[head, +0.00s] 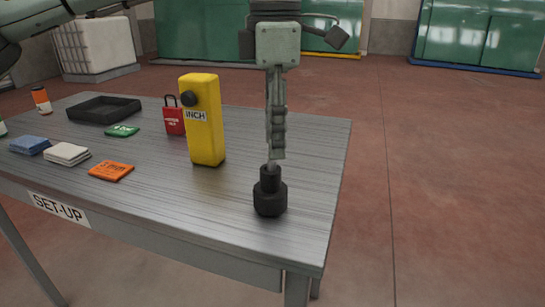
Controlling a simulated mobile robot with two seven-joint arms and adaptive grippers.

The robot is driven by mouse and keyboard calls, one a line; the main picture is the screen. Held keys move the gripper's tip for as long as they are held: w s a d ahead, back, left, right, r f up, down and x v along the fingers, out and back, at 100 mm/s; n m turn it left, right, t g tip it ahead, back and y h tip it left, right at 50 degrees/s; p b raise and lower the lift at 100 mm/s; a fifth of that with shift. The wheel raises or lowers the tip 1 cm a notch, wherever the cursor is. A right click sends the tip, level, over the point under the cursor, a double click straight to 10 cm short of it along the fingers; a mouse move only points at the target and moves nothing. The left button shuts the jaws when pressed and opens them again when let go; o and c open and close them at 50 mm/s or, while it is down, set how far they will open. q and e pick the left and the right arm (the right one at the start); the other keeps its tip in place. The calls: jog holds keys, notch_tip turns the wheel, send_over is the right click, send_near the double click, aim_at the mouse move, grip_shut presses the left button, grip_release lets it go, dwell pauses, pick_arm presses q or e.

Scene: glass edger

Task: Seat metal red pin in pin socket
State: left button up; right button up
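The black pin socket (270,197) stands upright near the table's right front corner, with a wide base and a narrower neck. My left gripper (276,145) points straight down above the socket. I see its fingers nearly edge-on, one behind the other, so the gap between them is hidden. A short grey metal piece (271,165), probably part of the pin, shows between the fingertips and the socket's top. No red part of it is visible, and I cannot tell how deep it sits or whether the fingers grip it. My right gripper is not in view.
The grey table (235,210) carries a yellow INCH block (205,130) left of the socket and a red padlock (173,121) behind it. Further left are a black tray (104,110), an orange pack (111,171) and folded cloths (67,153). The table's right edge is close to the socket.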

pick_arm(q)
jog(key=shift+f, duration=0.8)
jog(key=shift+c, duration=0.5)
grip_shut()
